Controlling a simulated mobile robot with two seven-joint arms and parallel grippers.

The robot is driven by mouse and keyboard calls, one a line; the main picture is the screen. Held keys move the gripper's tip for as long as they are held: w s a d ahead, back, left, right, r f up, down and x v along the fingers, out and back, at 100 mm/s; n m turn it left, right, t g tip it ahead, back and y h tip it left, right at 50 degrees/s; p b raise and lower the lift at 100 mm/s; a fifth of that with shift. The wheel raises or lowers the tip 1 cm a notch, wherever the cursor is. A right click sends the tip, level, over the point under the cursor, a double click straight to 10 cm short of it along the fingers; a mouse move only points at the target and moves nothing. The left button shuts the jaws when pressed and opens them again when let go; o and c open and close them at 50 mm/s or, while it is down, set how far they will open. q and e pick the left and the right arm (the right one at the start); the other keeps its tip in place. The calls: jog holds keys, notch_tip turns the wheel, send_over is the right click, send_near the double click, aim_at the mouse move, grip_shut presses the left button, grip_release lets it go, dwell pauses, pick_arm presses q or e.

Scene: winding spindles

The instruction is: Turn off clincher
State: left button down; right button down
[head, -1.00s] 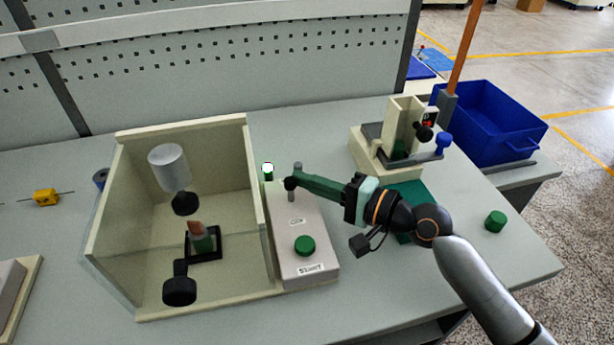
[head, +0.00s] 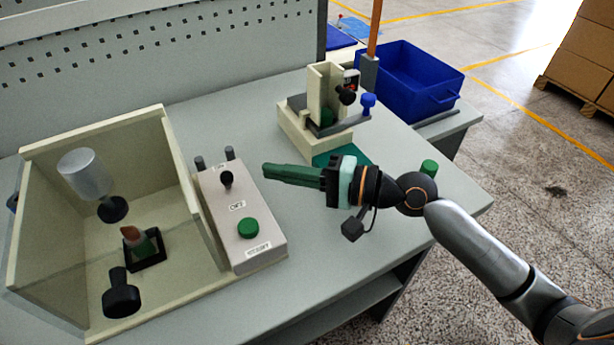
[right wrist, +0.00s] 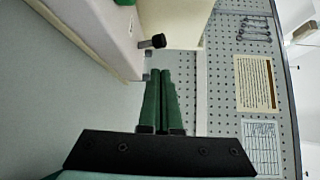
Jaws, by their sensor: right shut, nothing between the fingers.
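The clincher looks to be the open-topped cream box (head: 190,185) with a grey control box (head: 240,215) on its right side. The control box has a black-knobbed lever (head: 227,180), a green button (head: 248,227) and small labels. Two grey posts stand at its back end, and no lit lamp shows there. My right gripper (head: 265,170) is shut and empty, to the right of the lever and apart from it. In the right wrist view its green fingers (right wrist: 160,75) are together, with the black knob (right wrist: 158,41) beyond their tips. My left gripper is not in view.
A cream fixture (head: 325,95) with black and blue knobs stands at the back right, by a blue bin (head: 415,80). A green cylinder (head: 429,167) sits near the table's right edge.

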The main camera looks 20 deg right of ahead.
jog(key=b+v, duration=0.1)
jog(key=v, duration=0.3)
jog(key=shift+s+d+f, duration=0.1)
jog(key=shift+d+f, duration=0.1)
jog(key=shift+s+d+r, duration=0.2)
jog(key=shift+s+d, duration=0.1)
jog(key=shift+d, duration=0.1)
